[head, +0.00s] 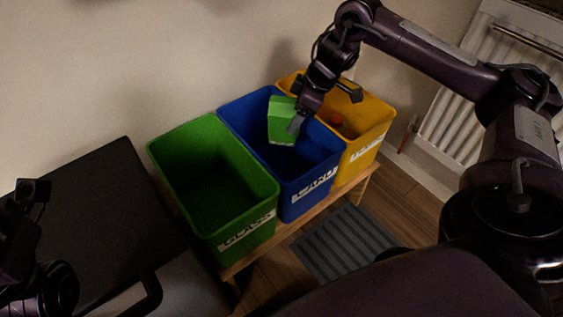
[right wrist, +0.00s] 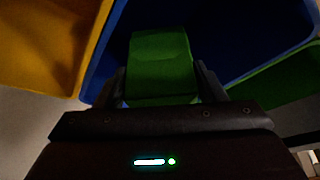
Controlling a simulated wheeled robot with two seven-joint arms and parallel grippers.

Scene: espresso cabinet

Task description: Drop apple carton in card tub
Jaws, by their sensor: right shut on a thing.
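The green apple carton (head: 282,120) is held over the mouth of the blue card tub (head: 314,173), tilted a little. My right gripper (head: 296,117) is shut on the carton. In the right wrist view the carton (right wrist: 161,66) sits between the two fingers, with the dark inside of the blue tub (right wrist: 215,40) behind it. I cannot tell how far the carton's lower end reaches into the tub. My left gripper (head: 25,215) shows partly at the left edge, and its fingers are too dark to read.
A green tub (head: 215,185) labelled glass stands left of the blue one, and a yellow tub (head: 370,125) with a red thing inside stands right. All stand on a wooden bench (head: 290,228). A dark-topped cabinet (head: 100,210) is at left, a radiator (head: 500,60) at right.

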